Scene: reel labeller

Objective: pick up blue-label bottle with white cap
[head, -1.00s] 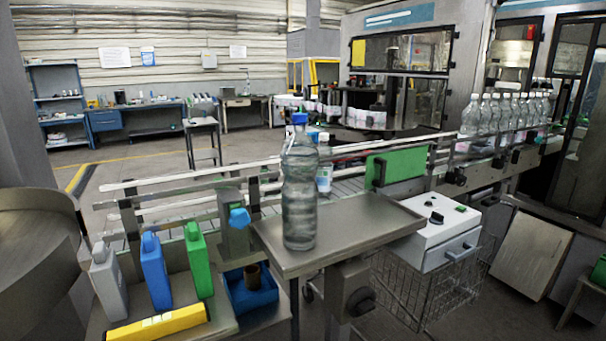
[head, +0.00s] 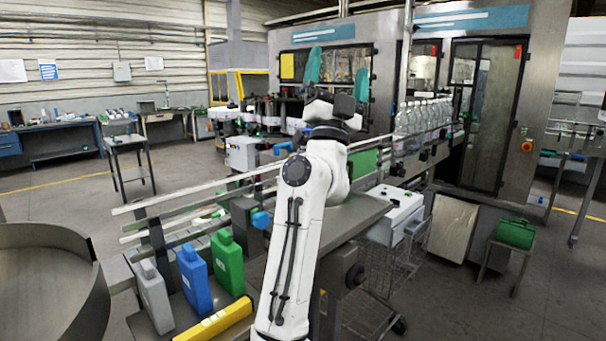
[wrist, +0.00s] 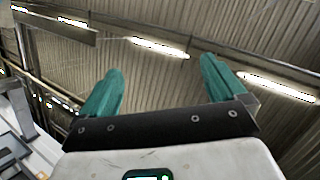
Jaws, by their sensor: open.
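My gripper (head: 338,70) is raised in the head view, with its two teal fingers spread apart and pointing up, and nothing between them. In the wrist view my gripper (wrist: 160,90) is also open and empty, facing the ceiling and its lights. The blue-label bottle with the white cap does not show in either view now. My white arm stands in front of the conveyor and the steel side table (head: 350,222), covering the area where that bottle stood.
A grey jug (head: 154,297), blue jug (head: 195,278) and green jug (head: 228,264) stand at the lower left by a yellow bar (head: 215,322). Several clear bottles (head: 425,117) stand on the conveyor at right. A white control box (head: 400,205) adjoins the side table.

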